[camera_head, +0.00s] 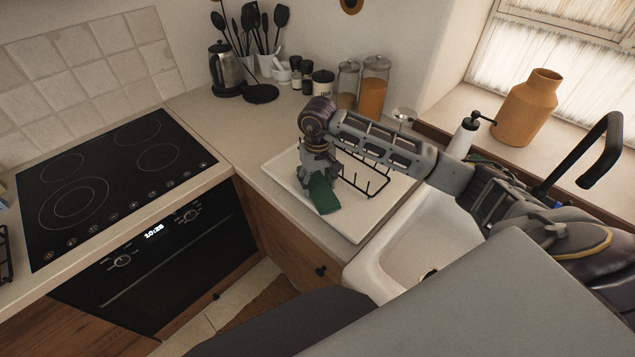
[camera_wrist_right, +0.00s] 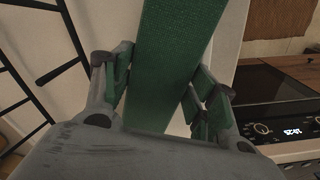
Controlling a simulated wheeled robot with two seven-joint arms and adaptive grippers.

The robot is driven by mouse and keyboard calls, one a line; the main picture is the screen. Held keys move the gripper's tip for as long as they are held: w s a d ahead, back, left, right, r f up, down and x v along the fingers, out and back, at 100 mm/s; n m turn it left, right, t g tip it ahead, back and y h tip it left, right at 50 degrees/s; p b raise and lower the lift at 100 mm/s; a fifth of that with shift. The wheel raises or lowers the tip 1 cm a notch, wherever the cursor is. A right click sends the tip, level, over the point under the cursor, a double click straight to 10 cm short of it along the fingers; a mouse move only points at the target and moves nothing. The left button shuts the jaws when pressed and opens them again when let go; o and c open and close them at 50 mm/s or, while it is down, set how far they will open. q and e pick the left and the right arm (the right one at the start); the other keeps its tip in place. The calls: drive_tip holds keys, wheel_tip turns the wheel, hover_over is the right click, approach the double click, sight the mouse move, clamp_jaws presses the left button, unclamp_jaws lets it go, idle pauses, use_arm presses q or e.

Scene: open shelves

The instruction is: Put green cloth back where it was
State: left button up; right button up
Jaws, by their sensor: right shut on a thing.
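The green cloth (camera_head: 324,195) hangs from my right gripper (camera_head: 317,178) above the white board or tray (camera_head: 345,222) on the counter, left of the sink. In the right wrist view the cloth (camera_wrist_right: 178,50) runs as a flat green strip between the two fingers of the gripper (camera_wrist_right: 165,90), which is shut on it. Whether the cloth's lower end touches the tray I cannot tell. My left gripper is not in view.
A black wire rack (camera_head: 365,178) stands on the tray, close to the gripper's right. The white sink (camera_head: 400,262) is to the right, with a black faucet (camera_head: 590,160). The hob (camera_head: 115,180) is clear.

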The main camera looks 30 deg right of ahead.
sight(317, 184)
drive_tip(key=o, duration=1)
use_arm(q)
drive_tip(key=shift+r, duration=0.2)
use_arm(e)
drive_tip(key=shift+r, duration=0.15)
drive_tip(key=shift+r+p, duration=0.2)
drive_tip(key=shift+p, duration=0.3)
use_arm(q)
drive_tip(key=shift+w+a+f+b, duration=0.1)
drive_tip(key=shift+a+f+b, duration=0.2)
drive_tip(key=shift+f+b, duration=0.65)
use_arm(e)
wheel_tip(317, 184, up, 12)
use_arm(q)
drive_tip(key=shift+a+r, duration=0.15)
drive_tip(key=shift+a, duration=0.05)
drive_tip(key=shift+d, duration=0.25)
use_arm(e)
drive_tip(key=shift+f, duration=0.1)
